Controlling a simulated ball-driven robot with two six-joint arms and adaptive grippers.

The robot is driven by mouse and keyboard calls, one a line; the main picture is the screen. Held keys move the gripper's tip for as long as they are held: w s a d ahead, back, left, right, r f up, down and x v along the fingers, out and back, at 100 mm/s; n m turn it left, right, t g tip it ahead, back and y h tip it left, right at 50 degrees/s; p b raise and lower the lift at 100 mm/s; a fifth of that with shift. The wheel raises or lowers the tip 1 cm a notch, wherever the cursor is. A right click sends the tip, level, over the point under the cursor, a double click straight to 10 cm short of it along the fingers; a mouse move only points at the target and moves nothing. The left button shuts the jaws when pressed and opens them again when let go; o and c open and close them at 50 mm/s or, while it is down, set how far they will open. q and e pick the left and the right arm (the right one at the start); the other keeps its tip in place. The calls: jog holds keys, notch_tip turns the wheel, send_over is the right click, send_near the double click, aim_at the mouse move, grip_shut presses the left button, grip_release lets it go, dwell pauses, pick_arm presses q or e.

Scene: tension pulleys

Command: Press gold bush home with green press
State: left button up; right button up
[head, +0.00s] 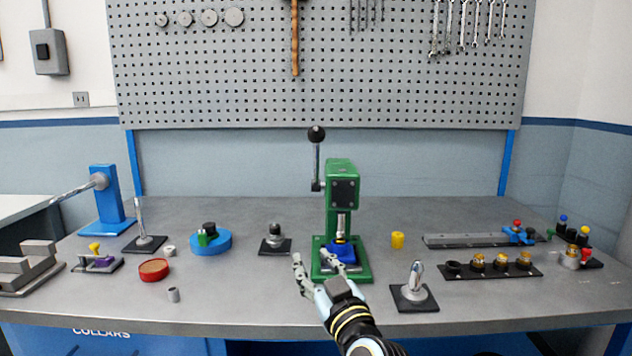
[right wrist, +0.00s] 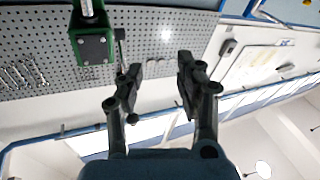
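The green press (head: 343,190) stands upright in the middle of the bench, its black-knobbed lever (head: 316,135) raised. A blue block (head: 341,251) sits on its base beneath the silver ram (head: 340,222). A small gold-tan patch shows between ram and block; I cannot tell whether it is a bush. Gold bushes (head: 501,261) sit in a black rack at right. My right gripper (head: 318,262) is open and empty in front of the press base, partly covering it. The right wrist view shows its fingers apart (right wrist: 158,72), with the press at upper left. My left gripper is out of view.
A chrome part on a black plate (head: 414,292) stands close to the right of my right arm. A yellow cylinder (head: 397,240) is right of the press. A black-based post (head: 275,242) and a blue round fixture (head: 210,242) stand left. The bench front between is fairly clear.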

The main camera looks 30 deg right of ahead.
aim_at(317, 148)
notch_tip(317, 148, up, 16)
jog(key=w+d+m+t+h+p, duration=0.1)
jog(key=d+m+t+h+p, duration=0.1)
jog(key=d+m+h+p, duration=0.15)
jog(key=shift+n+h, duration=0.35)
jog(key=x, duration=0.9)
jog(key=shift+w+a+f, duration=0.1)
jog(key=shift+w+a, duration=0.05)
jog(key=shift+w, duration=0.15)
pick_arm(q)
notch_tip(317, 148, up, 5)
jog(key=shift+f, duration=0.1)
pick_arm(e)
jog(key=shift+w, duration=0.35)
jog(key=shift+c, duration=0.2)
grip_shut()
